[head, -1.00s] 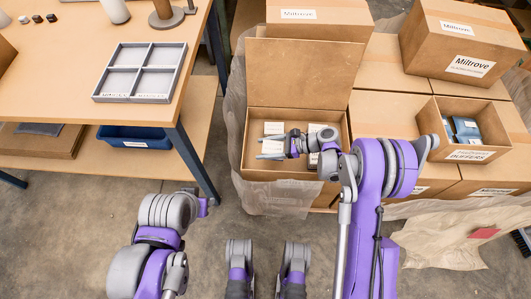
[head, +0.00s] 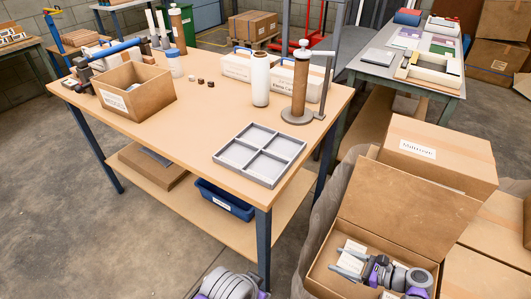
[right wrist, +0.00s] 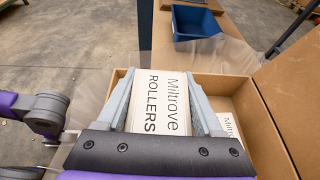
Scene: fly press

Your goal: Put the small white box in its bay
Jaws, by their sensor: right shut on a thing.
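The small white box (right wrist: 165,100), labelled "Miltrove ROLLERS", is between the two grey fingers of my right gripper (right wrist: 162,108) in the right wrist view. The gripper is shut on it. In the head view my right gripper (head: 352,262) and the box (head: 353,250) are at the open brown carton (head: 322,268); I cannot tell how far the box is lifted. A grey tray with four bays (head: 260,154) lies on the wooden table (head: 190,120); its bays look empty. My left gripper is out of view; only part of that arm shows at the bottom.
Another white box (right wrist: 230,125) remains in the carton. The carton's raised flap (head: 408,212) stands behind the gripper. A white bottle (head: 260,80) and a brown roll on a stand (head: 300,90) stand behind the tray. A blue bin (head: 224,198) is on the lower shelf.

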